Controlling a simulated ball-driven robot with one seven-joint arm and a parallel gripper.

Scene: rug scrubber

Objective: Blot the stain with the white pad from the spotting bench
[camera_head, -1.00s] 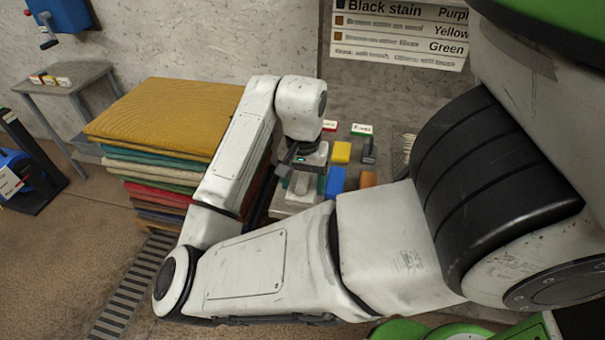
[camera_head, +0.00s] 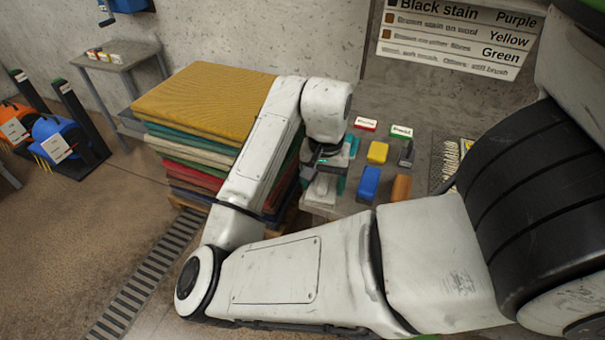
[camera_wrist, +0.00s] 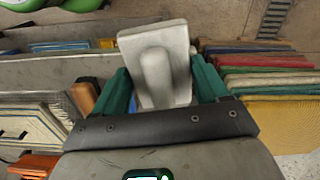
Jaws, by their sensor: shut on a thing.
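The white pad (camera_wrist: 165,45) is a pale, flat block with a raised grip on its back. My gripper (camera_wrist: 160,85) is shut on that grip, with a teal finger on each side. In the head view the pad (camera_head: 321,190) hangs under my gripper (camera_head: 325,172) at the left end of the spotting bench (camera_head: 345,205). I cannot tell whether the pad touches the bench. I see no stain in either view.
On the bench are a blue block (camera_head: 368,184), a yellow block (camera_head: 377,152), an orange-brown block (camera_head: 401,187) and red and green labelled boxes. Open floor (camera_head: 60,240) lies at the left.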

